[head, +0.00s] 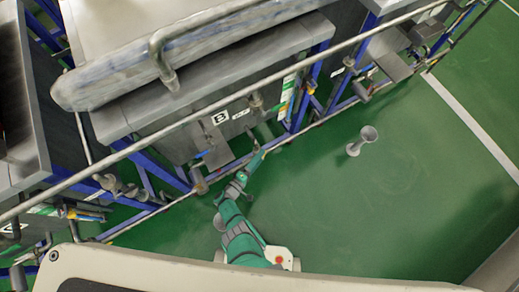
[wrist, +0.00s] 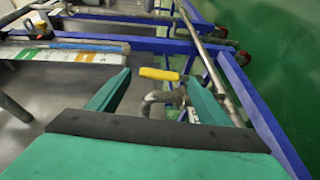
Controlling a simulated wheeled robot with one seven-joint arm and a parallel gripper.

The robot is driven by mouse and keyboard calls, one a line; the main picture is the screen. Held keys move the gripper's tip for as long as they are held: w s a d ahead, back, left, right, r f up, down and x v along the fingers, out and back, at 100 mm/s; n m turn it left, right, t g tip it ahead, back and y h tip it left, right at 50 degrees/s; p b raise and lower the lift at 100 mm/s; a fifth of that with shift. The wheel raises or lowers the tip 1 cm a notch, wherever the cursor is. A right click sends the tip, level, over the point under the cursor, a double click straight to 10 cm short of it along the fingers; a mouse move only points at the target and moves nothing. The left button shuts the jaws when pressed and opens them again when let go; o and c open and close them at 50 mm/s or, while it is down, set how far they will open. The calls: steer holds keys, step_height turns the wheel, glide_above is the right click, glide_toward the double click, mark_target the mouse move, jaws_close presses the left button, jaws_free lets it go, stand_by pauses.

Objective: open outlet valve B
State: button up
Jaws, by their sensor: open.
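A tank station carries a white plate marked B (head: 219,117) in the head view. My gripper (head: 258,158) is low in front of this station, beside its blue frame. In the wrist view my gripper (wrist: 160,78) is open, with one green finger on each side. A yellow valve handle (wrist: 157,74) shows between the fingertips, apparently beyond them, with a bent metal pipe (wrist: 158,98) just below it. I cannot tell whether a finger touches the handle. The yellow handle is not clearly seen in the head view.
A metal rail (head: 130,150) runs diagonally across the front of the stations. Blue frame bars (wrist: 262,115) stand close on the right of my gripper in the wrist view. A grey funnel-shaped object (head: 361,141) stands on the open green floor (head: 400,200) at right.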

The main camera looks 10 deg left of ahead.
steer(key=v, duration=1)
steer(key=shift+d, duration=0.1)
